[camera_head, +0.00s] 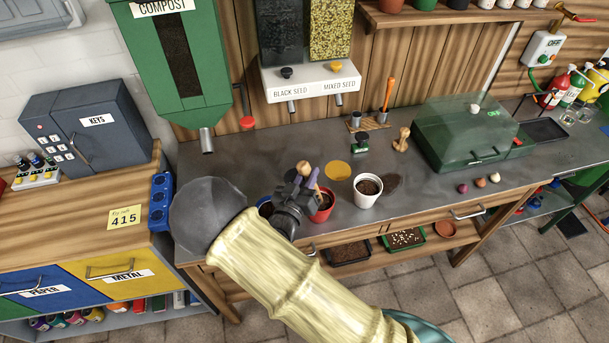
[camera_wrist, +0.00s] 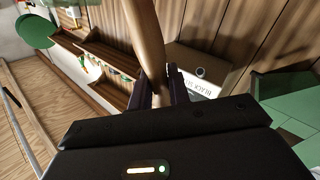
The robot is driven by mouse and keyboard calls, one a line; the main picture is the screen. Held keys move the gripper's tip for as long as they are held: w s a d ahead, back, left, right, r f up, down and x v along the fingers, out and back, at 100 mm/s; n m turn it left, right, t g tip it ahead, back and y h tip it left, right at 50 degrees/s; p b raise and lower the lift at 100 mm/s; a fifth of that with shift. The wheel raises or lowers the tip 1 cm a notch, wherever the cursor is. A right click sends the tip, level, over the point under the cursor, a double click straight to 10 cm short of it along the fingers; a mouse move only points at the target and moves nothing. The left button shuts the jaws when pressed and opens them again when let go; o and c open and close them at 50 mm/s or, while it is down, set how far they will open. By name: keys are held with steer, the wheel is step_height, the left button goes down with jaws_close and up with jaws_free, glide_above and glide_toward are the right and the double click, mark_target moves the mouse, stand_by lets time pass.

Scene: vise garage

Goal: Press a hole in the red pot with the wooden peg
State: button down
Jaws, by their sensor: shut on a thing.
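The red pot (camera_head: 324,204) stands on the grey bench top near its front edge, with dark soil showing inside; part of it is hidden behind my gripper. My gripper (camera_head: 308,186) is at the pot's left side and above its rim. It is shut on the wooden peg (camera_head: 304,168), whose rounded end sticks up from the jaws. In the wrist view the peg (camera_wrist: 150,55) runs between the two fingers (camera_wrist: 163,88). I cannot tell whether the peg's lower end touches the soil.
A white pot (camera_head: 368,191) with soil stands just right of the red pot. Compost and seed dispensers (camera_head: 310,78) hang behind. A green lidded box (camera_head: 465,135) stands further right. Small coloured balls (camera_head: 480,182) lie near the front edge.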

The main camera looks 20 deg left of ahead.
mark_target(308, 164)
stand_by(0.4)
steer(key=shift+r+p, duration=2.25)
steer(key=shift+r, duration=1.2)
steer(key=shift+r+p, duration=1.9)
steer(key=shift+r, duration=1.15)
steer(key=shift+d+f, duration=0.1)
